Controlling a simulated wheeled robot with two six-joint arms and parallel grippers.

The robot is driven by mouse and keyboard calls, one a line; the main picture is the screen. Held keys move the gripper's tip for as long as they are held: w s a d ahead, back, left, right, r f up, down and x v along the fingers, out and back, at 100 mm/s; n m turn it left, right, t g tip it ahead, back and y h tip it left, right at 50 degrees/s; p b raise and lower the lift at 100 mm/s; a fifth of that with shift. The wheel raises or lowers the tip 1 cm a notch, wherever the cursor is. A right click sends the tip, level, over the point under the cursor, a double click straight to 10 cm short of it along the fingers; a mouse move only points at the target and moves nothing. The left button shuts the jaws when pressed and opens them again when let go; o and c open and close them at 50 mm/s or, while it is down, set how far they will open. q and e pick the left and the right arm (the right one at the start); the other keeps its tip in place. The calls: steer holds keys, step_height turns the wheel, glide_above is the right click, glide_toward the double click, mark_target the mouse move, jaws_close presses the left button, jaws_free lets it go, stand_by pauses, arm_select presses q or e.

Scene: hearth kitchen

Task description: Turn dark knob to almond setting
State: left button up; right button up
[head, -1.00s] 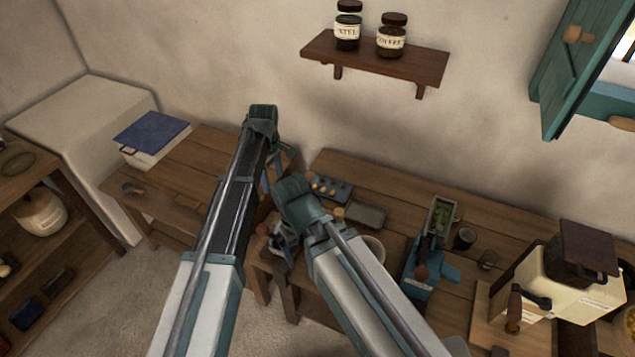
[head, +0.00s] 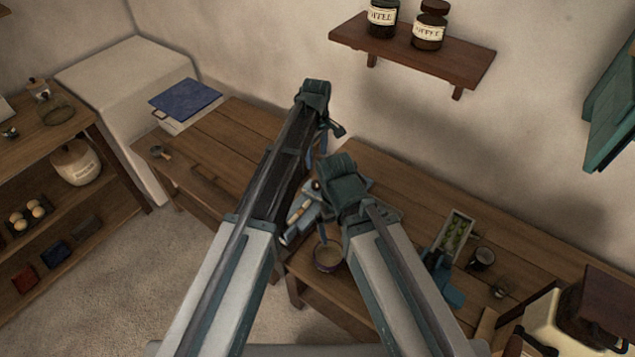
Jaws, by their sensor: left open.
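I cannot make out a dark knob or an almond setting mark; my arms cover the middle of the workbench.
A blue grinder-like device (head: 443,284), a green-filled tray (head: 456,232) and a dark cup (head: 481,258) stand on the right-hand bench. A wall shelf (head: 412,54) holds two jars. A blue-lidded box (head: 185,100) stands at left. Floor (head: 190,260) is clear.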

mark_target(316, 183)
arm_select(q)
step_height(316, 183, down, 13)
steer(key=b, duration=1.2)
steer(key=shift+r, duration=0.15)
arm_select(e)
step_height(316, 183, down, 13)
steer(key=shift+r, duration=0.15)
arm_select(q)
jaws_close()
